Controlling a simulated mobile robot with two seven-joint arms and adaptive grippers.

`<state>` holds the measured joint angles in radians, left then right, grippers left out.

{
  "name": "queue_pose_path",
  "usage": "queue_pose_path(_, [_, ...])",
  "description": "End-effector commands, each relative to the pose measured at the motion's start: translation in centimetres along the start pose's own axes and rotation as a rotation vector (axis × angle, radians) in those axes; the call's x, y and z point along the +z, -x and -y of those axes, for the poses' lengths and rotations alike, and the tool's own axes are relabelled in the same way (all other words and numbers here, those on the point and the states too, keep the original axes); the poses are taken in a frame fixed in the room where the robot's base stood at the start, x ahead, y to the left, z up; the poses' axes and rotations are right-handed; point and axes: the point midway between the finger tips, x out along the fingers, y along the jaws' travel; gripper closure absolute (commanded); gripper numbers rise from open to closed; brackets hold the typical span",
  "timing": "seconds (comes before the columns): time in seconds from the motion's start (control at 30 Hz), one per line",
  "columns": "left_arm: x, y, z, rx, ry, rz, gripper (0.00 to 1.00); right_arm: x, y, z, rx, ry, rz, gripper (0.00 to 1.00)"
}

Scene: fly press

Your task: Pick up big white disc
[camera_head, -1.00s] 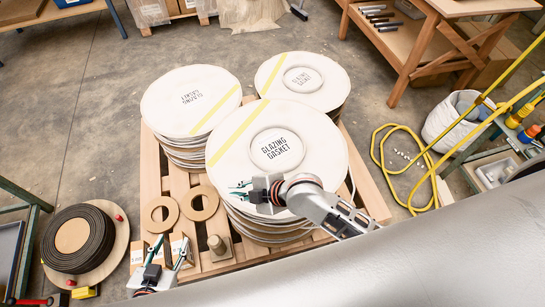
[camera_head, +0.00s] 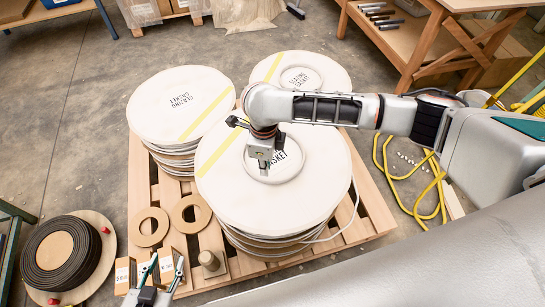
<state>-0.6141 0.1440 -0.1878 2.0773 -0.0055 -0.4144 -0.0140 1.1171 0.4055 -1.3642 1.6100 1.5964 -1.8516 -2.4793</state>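Three stacks of big white discs stand on a wooden pallet, labelled "GLAZING GASKET" with yellow stripes: a front stack (camera_head: 240,200), a left stack (camera_head: 160,115) and a back stack (camera_head: 325,72). My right gripper (camera_head: 264,170) points down over the raised centre ring of the front stack's top disc and partly covers its label. Its fingertips are hidden or too small to judge, and I cannot tell whether it touches the disc. My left gripper (camera_head: 163,268) is at the bottom edge, empty, with its fingers apart.
Two cardboard rings (camera_head: 149,227) lie on the pallet's front left, near small blocks and a wooden knob (camera_head: 210,262). A black coil (camera_head: 62,253) lies on the floor at left. A yellow hose (camera_head: 432,190) lies at right, and a wooden workbench (camera_head: 425,45) stands behind.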

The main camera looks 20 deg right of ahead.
Motion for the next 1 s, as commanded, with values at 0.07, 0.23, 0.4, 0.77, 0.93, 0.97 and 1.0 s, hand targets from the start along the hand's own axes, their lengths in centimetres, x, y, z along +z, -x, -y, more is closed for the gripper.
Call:
queue_pose_path(0.07, [0.5, -0.1, -0.1, 0.002, 0.0, 0.006, 0.6, -0.3, -0.7, 0.1, 0.0, 0.019, -0.012, 0.91])
queue_pose_path(0.23, [0.6, -0.3, -0.3, 0.005, 0.002, 0.005, 0.6, -0.3, -2.5, 0.1, 0.002, 0.019, -0.011, 0.91])
queue_pose_path(0.4, [-0.1, -0.5, -0.3, 0.005, 0.002, -0.011, 0.6, -0.3, -3.6, 0.1, 0.001, 0.019, -0.01, 0.91])
queue_pose_path(0.77, [-0.8, -1.0, -0.7, 0.017, -0.006, -0.033, 0.6, -0.5, -7.9, 0.3, 0.0, 0.018, -0.009, 0.91])
queue_pose_path(0.93, [-1.4, -0.9, -0.5, 0.016, -0.01, -0.041, 0.6, -0.4, -7.7, 0.4, -0.003, 0.017, -0.007, 0.91])
queue_pose_path(0.97, [-1.3, -0.9, -0.5, 0.016, -0.01, -0.041, 0.6, -0.4, -7.7, 0.4, -0.003, 0.017, -0.007, 0.94])
queue_pose_path(1.0, [-1.3, -0.8, -0.5, 0.016, -0.01, -0.039, 0.6, -0.4, -7.6, 0.4, -0.003, 0.017, -0.007, 1.0])
